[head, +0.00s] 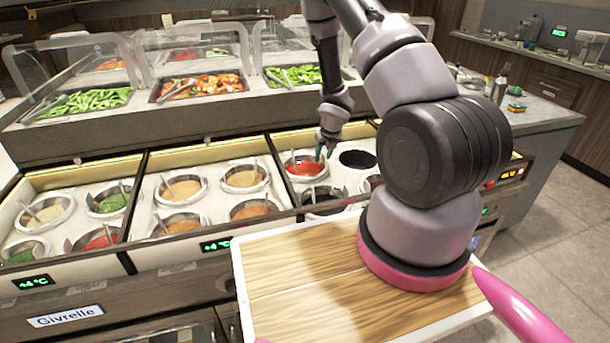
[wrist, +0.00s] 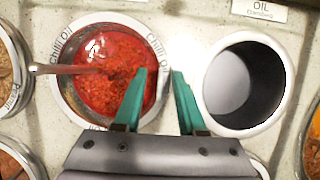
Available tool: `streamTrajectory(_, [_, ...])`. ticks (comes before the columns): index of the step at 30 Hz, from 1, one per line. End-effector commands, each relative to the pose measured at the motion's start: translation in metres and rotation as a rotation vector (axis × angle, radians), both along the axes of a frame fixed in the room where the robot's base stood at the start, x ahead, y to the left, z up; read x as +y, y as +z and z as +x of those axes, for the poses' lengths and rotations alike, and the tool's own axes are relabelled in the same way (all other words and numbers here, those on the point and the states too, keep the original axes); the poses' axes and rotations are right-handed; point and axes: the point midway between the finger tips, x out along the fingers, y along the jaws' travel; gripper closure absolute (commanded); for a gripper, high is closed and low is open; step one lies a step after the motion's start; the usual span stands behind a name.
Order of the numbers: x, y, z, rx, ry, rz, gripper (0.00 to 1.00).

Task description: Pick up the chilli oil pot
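The chilli oil pot (head: 303,169) is a round steel pot of bright red sauce, set in a well in the right-hand section of the counter. In the wrist view the pot (wrist: 103,72) has "Chili Oil" lettered on its rim. My gripper (head: 323,148) is over the pot's right side. In the wrist view my gripper (wrist: 159,76) has its two green fingers apart: the left one overlaps the red sauce, the right one is outside the rim. I cannot tell the fingertips' height or whether they touch the pot.
A spoon handle (wrist: 58,69) sticks out over the pot's left rim. An empty dark well (wrist: 246,85) is just right of the pot; it also shows in the head view (head: 357,160). Other sauce pots (head: 180,189) fill the left sections. A wooden board (head: 300,275) is in front.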

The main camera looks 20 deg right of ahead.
Motion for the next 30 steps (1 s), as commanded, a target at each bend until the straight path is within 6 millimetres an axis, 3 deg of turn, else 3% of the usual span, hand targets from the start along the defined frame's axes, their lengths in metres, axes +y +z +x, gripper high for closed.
streamTrajectory(4, [0.0001, 0.0002, 0.0, 0.0, 0.0, 0.0, 0.6])
streamTrajectory(5, [0.0001, 0.0003, 0.0, 0.0, 0.0, 0.0, 0.64])
streamTrajectory(6, [0.0001, 0.0003, 0.0, 0.0, 0.0, 0.0, 0.79])
streamTrajectory(8, [0.0002, 0.0003, 0.0, 0.0, 0.0, 0.0, 1.0])
streamTrajectory(30, [0.0005, 0.0, -0.0005, 0.001, 0.0, 0.001, 1.0])
